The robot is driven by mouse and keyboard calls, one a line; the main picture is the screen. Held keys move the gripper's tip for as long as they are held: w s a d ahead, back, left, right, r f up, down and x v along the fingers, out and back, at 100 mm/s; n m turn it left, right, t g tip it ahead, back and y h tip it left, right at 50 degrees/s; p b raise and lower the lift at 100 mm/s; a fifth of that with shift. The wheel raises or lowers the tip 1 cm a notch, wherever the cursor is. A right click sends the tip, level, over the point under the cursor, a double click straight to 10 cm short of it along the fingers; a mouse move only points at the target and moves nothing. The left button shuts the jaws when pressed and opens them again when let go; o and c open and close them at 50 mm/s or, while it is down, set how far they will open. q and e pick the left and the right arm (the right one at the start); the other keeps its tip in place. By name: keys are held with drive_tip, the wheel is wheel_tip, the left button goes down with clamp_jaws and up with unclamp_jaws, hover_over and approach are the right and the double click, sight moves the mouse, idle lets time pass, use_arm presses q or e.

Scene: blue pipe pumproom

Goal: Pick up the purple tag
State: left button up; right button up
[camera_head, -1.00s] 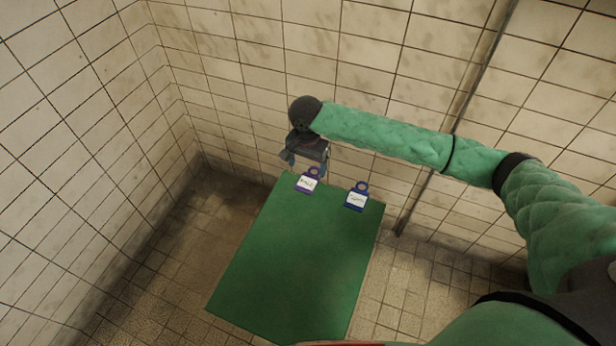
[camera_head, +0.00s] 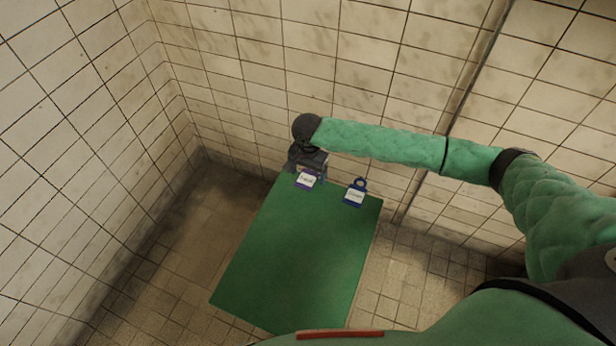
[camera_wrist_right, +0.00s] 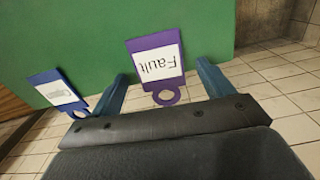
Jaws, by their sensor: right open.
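The purple tag (camera_head: 306,181) lies on the far end of the green board, with a white label. In the right wrist view the purple tag (camera_wrist_right: 157,66) reads "Fault", and its ring points toward my gripper. My right gripper (camera_head: 308,172) is open at the tag's ring end. In the wrist view its two fingers (camera_wrist_right: 161,82) stand on either side of the ring, apart from it. In the head view the gripper hides the tag's ring. My left gripper does not show.
A blue tag (camera_head: 355,192) with a white label lies to the right of the purple one; it also shows in the right wrist view (camera_wrist_right: 58,92), close outside one finger. The green board (camera_head: 293,255) is otherwise bare. Tiled walls stand behind and at the left.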

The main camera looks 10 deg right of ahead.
drive_tip(key=shift+c, duration=0.4)
drive_tip(key=c, duration=1)
